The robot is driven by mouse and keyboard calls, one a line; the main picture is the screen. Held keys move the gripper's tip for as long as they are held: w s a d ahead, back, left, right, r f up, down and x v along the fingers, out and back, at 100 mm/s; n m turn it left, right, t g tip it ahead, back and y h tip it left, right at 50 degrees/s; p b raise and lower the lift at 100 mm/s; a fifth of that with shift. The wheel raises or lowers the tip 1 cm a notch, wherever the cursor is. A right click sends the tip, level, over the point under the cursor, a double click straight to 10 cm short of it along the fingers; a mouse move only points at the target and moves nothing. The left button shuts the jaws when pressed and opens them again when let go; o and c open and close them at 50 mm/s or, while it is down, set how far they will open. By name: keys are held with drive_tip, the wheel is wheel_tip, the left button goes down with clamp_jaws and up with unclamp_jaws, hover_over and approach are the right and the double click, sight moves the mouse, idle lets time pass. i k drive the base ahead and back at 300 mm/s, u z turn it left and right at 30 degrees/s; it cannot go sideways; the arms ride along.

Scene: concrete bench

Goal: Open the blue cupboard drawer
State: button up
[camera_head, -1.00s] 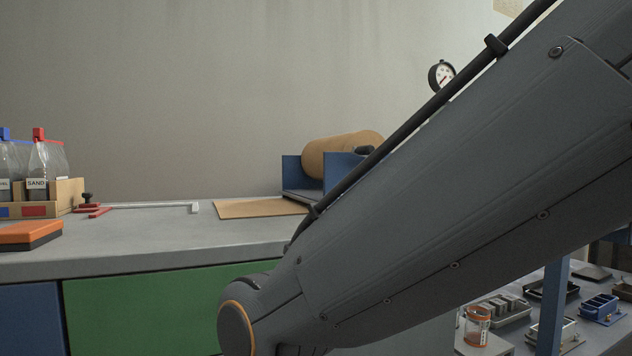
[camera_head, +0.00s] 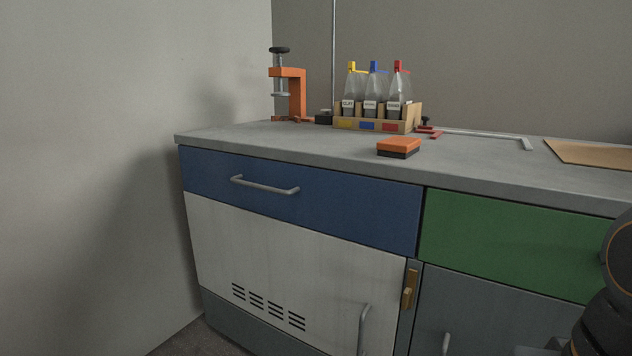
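The blue drawer (camera_head: 345,206) is at the top left of the cupboard, just under the grey bench top. Its front looks flush with the cupboard. A silver bar handle (camera_head: 265,186) is fixed across the left half of its front. My arm shows only as a dark part at the right edge, well to the right of the blue drawer. My gripper's fingertips are not in view.
A green drawer (camera_head: 515,245) is to the right, and a white vented door (camera_head: 290,265) is below. On the bench top (camera_head: 480,165) are an orange block (camera_head: 399,146), a bottle crate (camera_head: 345,123) and an orange clamp (camera_head: 297,92). A wall (camera_head: 90,180) stands at the left.

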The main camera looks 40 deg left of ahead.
sight(385, 215)
drive_tip(key=u, duration=0.45)
drive_tip(key=k, duration=0.5)
drive_tip(key=u, duration=1.2)
drive_tip(key=i, duration=1.1)
drive_tip(key=u, duration=0.2)
